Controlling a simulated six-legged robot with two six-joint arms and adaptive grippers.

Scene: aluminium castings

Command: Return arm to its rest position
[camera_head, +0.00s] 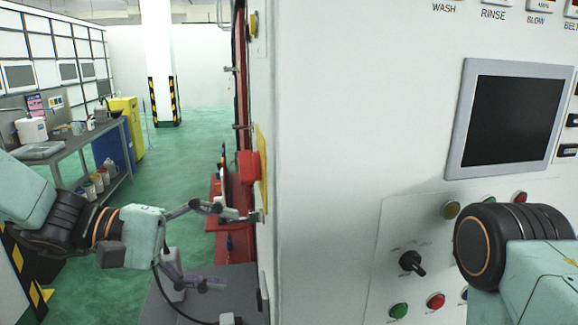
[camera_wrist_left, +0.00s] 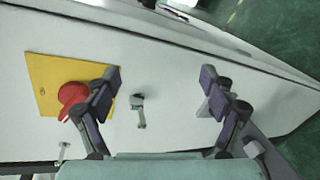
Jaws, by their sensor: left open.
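My left gripper (camera_head: 212,245) reaches in from the left in the head view, beside the edge of the white machine (camera_head: 325,120). Its two fingers are spread wide with nothing between them. In the wrist view, the open fingers of the left gripper (camera_wrist_left: 160,78) face the white machine panel (camera_wrist_left: 190,60). A small metal handle (camera_wrist_left: 140,110) on the panel shows between the fingers. A red knob (camera_wrist_left: 72,95) on a yellow plate (camera_wrist_left: 45,75) is beside the left finger in that view. My right arm shows at the right of the head view, but its gripper is out of view.
The machine front carries a dark screen (camera_head: 512,120), a black rotary switch (camera_head: 411,263) and several coloured buttons. A grey workbench (camera_head: 70,145) with containers stands at the left. A yellow cabinet (camera_head: 128,125) is behind it. The green floor (camera_head: 195,140) between is open.

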